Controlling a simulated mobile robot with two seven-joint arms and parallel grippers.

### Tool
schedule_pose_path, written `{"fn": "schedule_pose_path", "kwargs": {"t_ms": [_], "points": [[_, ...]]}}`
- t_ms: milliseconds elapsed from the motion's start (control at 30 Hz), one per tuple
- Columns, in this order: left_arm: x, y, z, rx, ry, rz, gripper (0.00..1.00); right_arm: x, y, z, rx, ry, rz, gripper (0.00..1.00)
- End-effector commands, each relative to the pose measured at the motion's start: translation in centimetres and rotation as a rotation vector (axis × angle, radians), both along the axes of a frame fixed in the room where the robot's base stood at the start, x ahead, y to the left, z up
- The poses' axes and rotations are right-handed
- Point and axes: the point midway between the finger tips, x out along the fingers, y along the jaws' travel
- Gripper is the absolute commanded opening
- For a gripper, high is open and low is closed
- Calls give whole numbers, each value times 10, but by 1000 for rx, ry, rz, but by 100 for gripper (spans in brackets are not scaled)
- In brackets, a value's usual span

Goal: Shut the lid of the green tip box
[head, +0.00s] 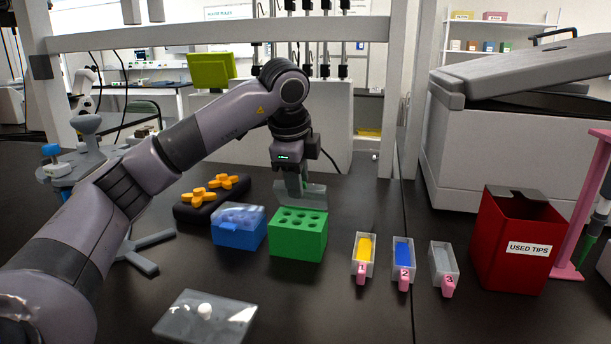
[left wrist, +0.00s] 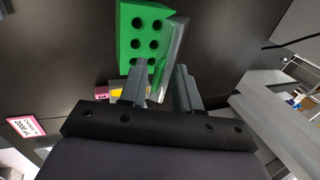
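The green tip box (head: 298,240) stands on the dark bench, its top with rows of round holes uncovered. Its clear lid (head: 312,196) stands raised at the box's back edge. In the left wrist view the green box (left wrist: 140,35) is at the top, with the clear lid (left wrist: 172,48) along its right side. My left gripper (head: 291,190) points down at the back of the box. In the wrist view its fingers (left wrist: 163,68) are spread, with the lid between them; I cannot tell whether either touches it. My right gripper is not in view.
A blue tip box (head: 238,232) with a closed clear lid stands just left of the green box. Numbered small trays (head: 403,262) and a red used-tips bin (head: 517,243) stand to the right. A clear plate (head: 205,316) lies in front. A black rack (head: 212,199) is behind left.

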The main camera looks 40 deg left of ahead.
Motion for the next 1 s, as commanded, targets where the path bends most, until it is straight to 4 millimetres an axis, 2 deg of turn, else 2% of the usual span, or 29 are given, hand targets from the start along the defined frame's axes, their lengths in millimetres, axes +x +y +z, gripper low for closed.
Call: {"fn": "schedule_pose_path", "kwargs": {"t_ms": [433,900,1000], "points": [[-2,-1,4,0,-1,0,32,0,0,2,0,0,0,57],[-17,-9,47,0,-1,0,32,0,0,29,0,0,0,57],[-19,-10,51,-1,-1,1,32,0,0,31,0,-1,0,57]]}}
